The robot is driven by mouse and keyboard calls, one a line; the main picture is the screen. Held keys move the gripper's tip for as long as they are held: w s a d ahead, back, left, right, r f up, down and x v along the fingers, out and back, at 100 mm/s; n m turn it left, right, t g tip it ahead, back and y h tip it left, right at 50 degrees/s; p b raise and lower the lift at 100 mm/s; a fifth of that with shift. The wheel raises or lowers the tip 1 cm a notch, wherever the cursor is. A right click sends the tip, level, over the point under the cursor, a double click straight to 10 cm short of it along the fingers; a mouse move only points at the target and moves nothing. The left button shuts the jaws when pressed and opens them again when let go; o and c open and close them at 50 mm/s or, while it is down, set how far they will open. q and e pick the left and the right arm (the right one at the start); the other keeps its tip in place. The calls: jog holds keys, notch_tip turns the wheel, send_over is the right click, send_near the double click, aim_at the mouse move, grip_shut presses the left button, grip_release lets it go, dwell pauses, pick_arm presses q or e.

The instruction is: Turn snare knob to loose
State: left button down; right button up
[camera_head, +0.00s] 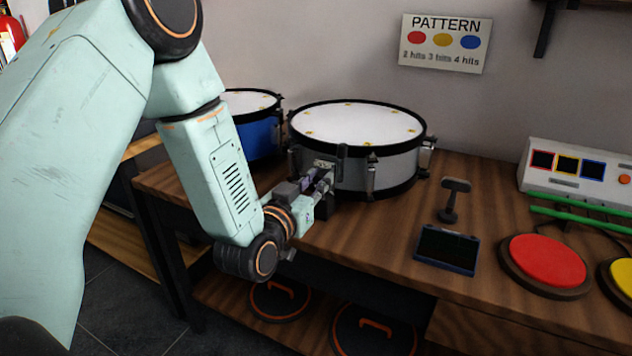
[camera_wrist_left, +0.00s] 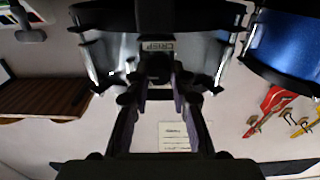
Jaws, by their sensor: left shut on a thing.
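The snare drum (camera_head: 385,172) is grey with a white head and black hoops, and it stands on the wooden table. Its dark strainer with the snare knob sits on the side facing my left arm. In the left wrist view, the dark snare knob (camera_wrist_left: 155,68) shows below a small plate reading "CRISP" (camera_wrist_left: 158,46). My left gripper (camera_head: 322,184) reaches this side of the drum and is shut on the knob. Its fingers (camera_wrist_left: 156,88) show on both sides of the knob in the left wrist view. The exact contact is dark and partly hidden. My right gripper is not in view.
A blue drum (camera_head: 257,136) stands behind my left arm. To the right are a small black stand (camera_head: 454,202), a dark screen (camera_head: 447,249), a red pad (camera_head: 545,261), green sticks (camera_head: 580,218) and a white box (camera_head: 575,175). The table front between them is clear.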

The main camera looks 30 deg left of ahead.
pick_arm(q)
jog(key=n+p, duration=0.1)
jog(key=n, duration=0.7)
jog(key=shift+a+f+n, duration=0.1)
jog(key=shift+n, duration=0.2)
jog(key=n, duration=0.4)
jog(key=shift+f+n, duration=0.1)
jog(key=shift+n, duration=2.4)
jog(key=c, duration=1.2)
grip_release()
jog(key=shift+o, duration=0.2)
